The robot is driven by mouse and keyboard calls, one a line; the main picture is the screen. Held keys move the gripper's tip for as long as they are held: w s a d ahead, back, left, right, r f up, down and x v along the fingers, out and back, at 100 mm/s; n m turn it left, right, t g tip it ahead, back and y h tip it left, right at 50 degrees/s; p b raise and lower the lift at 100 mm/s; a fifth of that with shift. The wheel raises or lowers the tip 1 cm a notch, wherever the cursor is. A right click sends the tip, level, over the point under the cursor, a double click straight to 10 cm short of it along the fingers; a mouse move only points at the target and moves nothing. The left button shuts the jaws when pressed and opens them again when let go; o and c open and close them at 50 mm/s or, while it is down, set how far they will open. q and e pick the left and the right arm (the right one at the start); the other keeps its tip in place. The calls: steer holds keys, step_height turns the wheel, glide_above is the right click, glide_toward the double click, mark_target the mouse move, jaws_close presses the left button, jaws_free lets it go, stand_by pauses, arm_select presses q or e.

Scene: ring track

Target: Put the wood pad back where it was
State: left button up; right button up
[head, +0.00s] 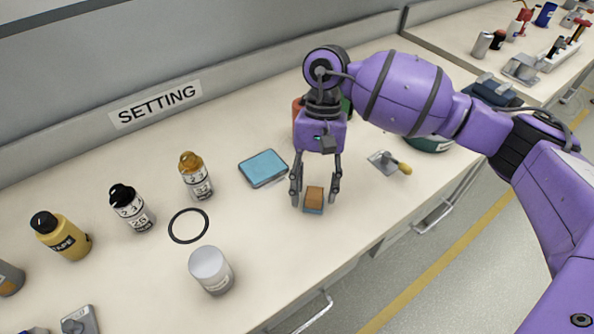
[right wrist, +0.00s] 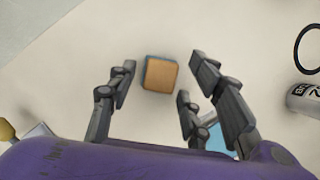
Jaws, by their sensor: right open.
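The wood pad, a small block with a brown top and a blue lower part (head: 313,201), rests on the bench near its front edge. It also shows in the right wrist view (right wrist: 160,72), between the fingers. My right gripper (head: 315,190) is open and points down over the pad, with a finger on either side and gaps between fingers and block. The fingers (right wrist: 162,78) do not visibly touch it. I cannot tell exactly how high the fingertips are above the bench. My left gripper is not in view.
A flat blue-topped pad (head: 263,167) lies left of the gripper, and a trowel (head: 385,163) lies right. The bench between pad and jar is clear.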

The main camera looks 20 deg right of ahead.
steer(key=b+v, duration=0.1)
steer(key=v, duration=1.1)
